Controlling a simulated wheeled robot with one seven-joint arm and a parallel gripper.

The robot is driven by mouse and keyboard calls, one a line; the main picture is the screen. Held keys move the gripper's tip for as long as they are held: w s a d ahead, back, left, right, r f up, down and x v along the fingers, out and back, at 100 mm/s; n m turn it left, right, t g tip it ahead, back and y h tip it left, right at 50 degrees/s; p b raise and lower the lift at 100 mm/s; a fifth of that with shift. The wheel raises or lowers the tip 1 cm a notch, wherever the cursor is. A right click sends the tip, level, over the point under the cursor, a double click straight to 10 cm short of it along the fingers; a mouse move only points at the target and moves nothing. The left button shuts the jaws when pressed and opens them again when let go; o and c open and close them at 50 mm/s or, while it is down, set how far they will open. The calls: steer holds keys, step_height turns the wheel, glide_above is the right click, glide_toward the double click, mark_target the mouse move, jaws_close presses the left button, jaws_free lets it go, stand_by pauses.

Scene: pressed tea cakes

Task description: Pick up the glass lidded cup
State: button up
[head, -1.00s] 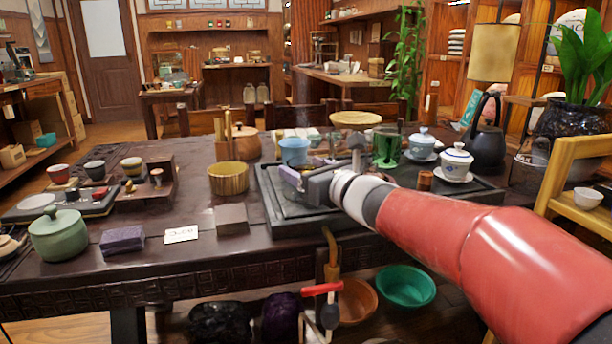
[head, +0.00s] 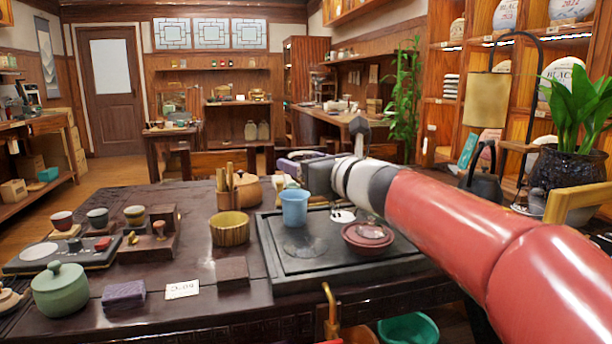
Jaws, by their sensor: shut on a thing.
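My gripper (head: 298,158) is raised above the back of the dark tea tray (head: 262,250), seen from behind along my red and white arm. Its jaws are shut on a small pale, see-through shape (head: 281,181), just behind the blue cup. I take this for the glass lidded cup, but the gripper hides most of it and I cannot make out its lid. The blue cup (head: 294,208) stands upright on the tray below my gripper. A dark red lidded dish (head: 367,237) sits on the tray under my forearm.
A small white piece (head: 343,215) lies beside the red dish. A bamboo bowl (head: 230,229) and a round wooden pot (head: 246,191) stand left of the tray. A green lidded jar (head: 60,291) is front left. A potted plant (head: 570,130) and black kettle are at right.

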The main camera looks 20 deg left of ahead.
steer(key=shift+r+p, duration=0.7)
steer(key=shift+r, duration=1.8)
